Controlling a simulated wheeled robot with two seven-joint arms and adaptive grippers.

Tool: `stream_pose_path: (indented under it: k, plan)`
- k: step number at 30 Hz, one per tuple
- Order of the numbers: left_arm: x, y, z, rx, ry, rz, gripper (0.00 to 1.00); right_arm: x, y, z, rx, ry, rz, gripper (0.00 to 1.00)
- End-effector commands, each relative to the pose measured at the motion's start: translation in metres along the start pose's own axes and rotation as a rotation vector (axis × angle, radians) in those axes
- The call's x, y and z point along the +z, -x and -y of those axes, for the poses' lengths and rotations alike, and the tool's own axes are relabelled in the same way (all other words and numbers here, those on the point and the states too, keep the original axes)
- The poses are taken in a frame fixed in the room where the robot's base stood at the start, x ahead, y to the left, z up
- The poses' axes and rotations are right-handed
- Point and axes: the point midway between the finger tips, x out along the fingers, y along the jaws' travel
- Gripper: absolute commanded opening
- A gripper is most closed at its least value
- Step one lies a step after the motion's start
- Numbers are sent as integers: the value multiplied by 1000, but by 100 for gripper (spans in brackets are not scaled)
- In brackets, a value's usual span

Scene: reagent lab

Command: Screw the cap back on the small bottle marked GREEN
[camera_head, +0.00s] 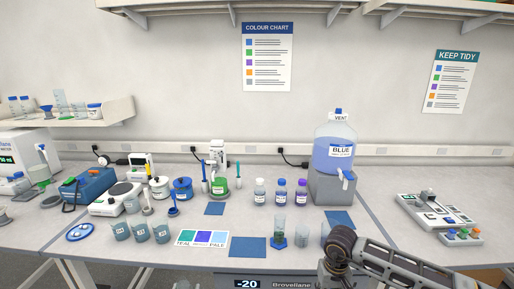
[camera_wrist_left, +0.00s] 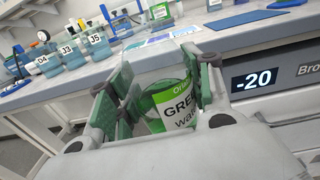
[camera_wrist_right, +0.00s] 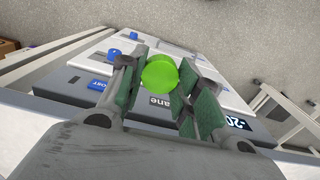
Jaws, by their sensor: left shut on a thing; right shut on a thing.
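The small bottle (camera_wrist_left: 172,104) has a green and white label reading GREEN and shows in the left wrist view. My left gripper (camera_wrist_left: 163,88) is shut on it, with one finger on each side. A bright green round cap (camera_wrist_right: 160,75) shows in the right wrist view. My right gripper (camera_wrist_right: 163,84) is shut on the cap between its fingertips. The bottle's mouth cannot be made out. In the head view my right arm comes in at the lower right; neither the bottle nor my left gripper shows there.
The bench front (camera_wrist_left: 270,78) with a -20 display lies close by the left gripper. Beakers (camera_head: 140,232) stand near the bench's front left.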

Motion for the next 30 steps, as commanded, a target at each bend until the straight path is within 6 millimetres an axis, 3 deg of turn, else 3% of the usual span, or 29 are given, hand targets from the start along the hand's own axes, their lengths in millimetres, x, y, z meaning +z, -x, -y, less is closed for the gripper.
stream_pose_path:
  k: [17, 30]
  plan:
    - [3, -1, 2, -10, 0, 1, 7, 0, 0, 0, 0, 0, 0, 23]
    - [28, -4, 37, -162, 0, 2, 7, 0, 0, 0, 0, 0, 0, 23]
